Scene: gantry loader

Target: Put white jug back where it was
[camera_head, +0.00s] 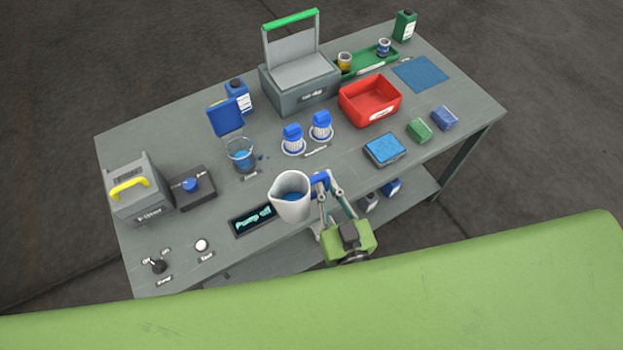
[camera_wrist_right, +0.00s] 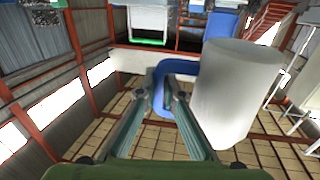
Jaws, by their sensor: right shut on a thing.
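The white jug (camera_head: 288,203) has blue liquid inside and a blue handle (camera_head: 320,180). It is near the front edge of the grey table, and in the head view it appears upright or slightly tilted. My right gripper (camera_head: 328,190) is shut on its blue handle. In the right wrist view the jug (camera_wrist_right: 236,95) stands to the right of the fingers, and the handle (camera_wrist_right: 160,88) lies between the fingertips. The spot under the jug is partly hidden by it. My left gripper is not in view.
A glass beaker (camera_head: 240,154) with blue liquid and two blue-capped filters (camera_head: 292,139) stand behind. A blue sponge tray (camera_head: 384,149) and red bin (camera_head: 369,100) are to the right.

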